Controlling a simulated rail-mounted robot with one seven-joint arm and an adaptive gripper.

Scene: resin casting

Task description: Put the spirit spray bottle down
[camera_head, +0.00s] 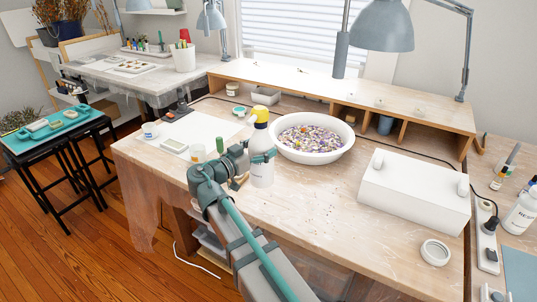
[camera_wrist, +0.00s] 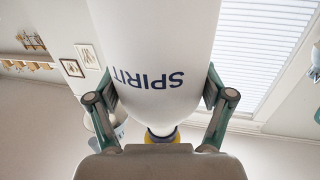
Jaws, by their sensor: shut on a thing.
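The spirit spray bottle (camera_head: 262,170) is white with a blue collar and a yellow spray head. It is upright over the wooden workbench, left of the white bowl. My gripper (camera_head: 262,157) is shut around its upper body from the left. In the wrist view the bottle (camera_wrist: 155,50) fills the middle, with the word SPIRIT upside down, and the fingers of my gripper (camera_wrist: 160,95) press on both sides. I cannot tell whether the bottle's base touches the bench (camera_head: 310,205).
A white bowl of dried petals (camera_head: 322,157) stands just right of the bottle. A white box (camera_head: 415,192) and a round lid (camera_head: 435,252) are further right. A white mat (camera_head: 200,133) with small jars lies to the left.

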